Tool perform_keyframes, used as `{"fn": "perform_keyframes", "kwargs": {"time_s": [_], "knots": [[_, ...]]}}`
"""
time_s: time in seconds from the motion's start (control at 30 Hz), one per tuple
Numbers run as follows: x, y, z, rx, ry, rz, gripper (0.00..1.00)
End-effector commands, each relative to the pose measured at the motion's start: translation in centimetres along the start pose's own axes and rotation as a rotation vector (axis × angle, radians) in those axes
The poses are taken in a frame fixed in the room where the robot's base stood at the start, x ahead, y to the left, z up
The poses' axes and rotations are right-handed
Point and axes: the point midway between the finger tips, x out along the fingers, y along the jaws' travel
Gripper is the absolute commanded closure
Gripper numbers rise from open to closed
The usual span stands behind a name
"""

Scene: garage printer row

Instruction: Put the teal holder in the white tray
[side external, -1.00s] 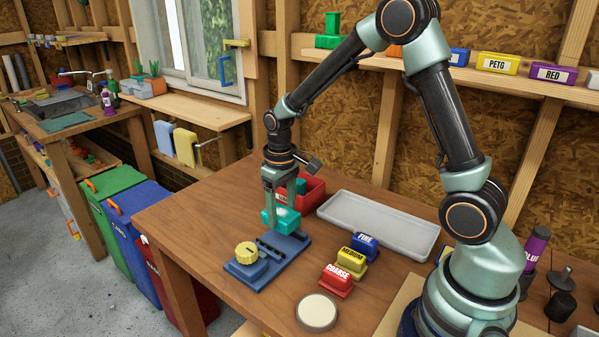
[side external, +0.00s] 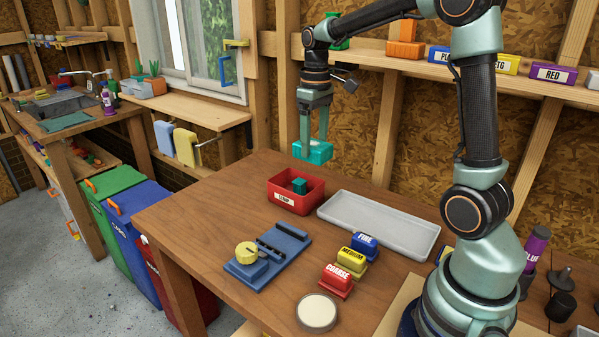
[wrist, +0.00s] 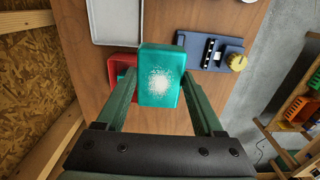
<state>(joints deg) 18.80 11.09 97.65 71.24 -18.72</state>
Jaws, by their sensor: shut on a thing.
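The teal holder (side external: 313,152) is a small block held in the air by my gripper (side external: 315,140), above the back of the table near the red bin. In the wrist view the holder (wrist: 160,78) sits between both fingers, with a speckled white patch on its face. My gripper is shut on it. The white tray (side external: 378,224), shallow and light grey-white, lies on the table to the right of and below the holder in the side view. It looks empty. Part of the tray also shows at the top left of the wrist view (wrist: 117,43).
A red bin (side external: 296,200) with a teal piece inside stands left of the tray. A blue fixture with a yellow knob (side external: 267,257) lies in front. Blue, yellow and red labelled blocks (side external: 351,255) and a round pale disc (side external: 317,312) are nearer. A shelf (side external: 420,70) runs behind.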

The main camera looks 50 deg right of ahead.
Motion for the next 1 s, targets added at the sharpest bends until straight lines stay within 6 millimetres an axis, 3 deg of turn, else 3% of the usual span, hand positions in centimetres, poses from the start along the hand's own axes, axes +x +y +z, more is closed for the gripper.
{"fn": "perform_keyframes", "kwargs": {"time_s": [0.03,0.2,0.4,0.57,1.0], "knots": [[0.1,2.4,0.9,0.012,-0.001,0.000,0.91],[0.3,7.9,3.7,0.009,-0.001,0.000,0.91],[0.5,11.3,6.0,0.002,0.000,0.000,0.91],[1.9,11.9,6.5,-0.001,-0.003,-0.002,0.91],[12.4,11.8,6.6,-0.002,-0.006,-0.004,0.91]]}}
